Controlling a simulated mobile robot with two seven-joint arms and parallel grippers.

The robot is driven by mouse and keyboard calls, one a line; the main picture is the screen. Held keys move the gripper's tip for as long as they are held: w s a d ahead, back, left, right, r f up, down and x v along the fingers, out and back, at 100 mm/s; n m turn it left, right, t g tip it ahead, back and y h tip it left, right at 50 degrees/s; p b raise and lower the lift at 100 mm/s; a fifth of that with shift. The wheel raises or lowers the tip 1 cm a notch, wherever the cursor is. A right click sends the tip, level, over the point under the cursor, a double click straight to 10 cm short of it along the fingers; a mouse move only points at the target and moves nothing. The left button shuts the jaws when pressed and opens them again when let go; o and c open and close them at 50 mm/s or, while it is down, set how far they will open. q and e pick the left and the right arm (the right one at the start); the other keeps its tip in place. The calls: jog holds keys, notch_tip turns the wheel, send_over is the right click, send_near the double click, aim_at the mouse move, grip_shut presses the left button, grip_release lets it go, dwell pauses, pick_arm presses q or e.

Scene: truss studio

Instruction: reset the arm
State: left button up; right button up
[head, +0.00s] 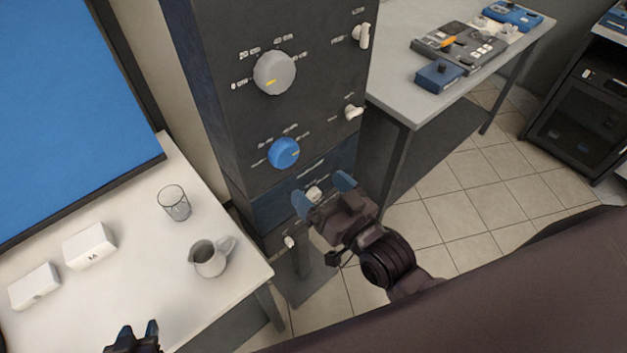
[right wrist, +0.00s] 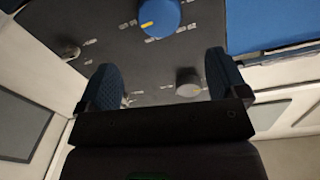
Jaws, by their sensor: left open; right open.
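My right gripper (head: 324,195) is open in the head view, with blue fingertips in front of the lower part of a dark control panel (head: 240,130). Whether a finger touches the panel cannot be told. My left gripper (head: 137,336) is open at the bottom left, partly cut off, over the white table's edge.
The white table (head: 150,290) bears a glass (head: 173,203), a jug (head: 211,258) and two white boxes (head: 89,245). The panel also has a large grey dial (head: 274,73) and a blue dial (head: 284,153). A grey table (head: 400,98) with devices stands at the upper right. Tiled floor (head: 460,205) lies open.

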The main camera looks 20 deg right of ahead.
pick_arm(q)
jog(key=shift+f, duration=0.1)
pick_arm(e)
jog(key=shift+s, duration=0.1)
pick_arm(q)
jog(key=shift+f, duration=0.3)
jog(key=shift+w+f+b, duration=0.15)
jog(key=shift+w+b, duration=0.05)
jog(key=shift+b, duration=0.6)
pick_arm(e)
jog(key=s+d+f+g+h, duration=0.2)
jog(key=s+d+f+h, duration=0.1)
jog(key=d+f, duration=0.4)
jog(key=s+d+f+g+h, duration=0.3)
jog(key=s+d+f, duration=0.2)
jog(key=f, duration=0.7)
jog(key=shift+s+d+f, duration=0.25)
jog(key=shift+d+f, duration=0.1)
jog(key=shift+d, duration=0.7)
jog(key=shift+c, duration=0.4)
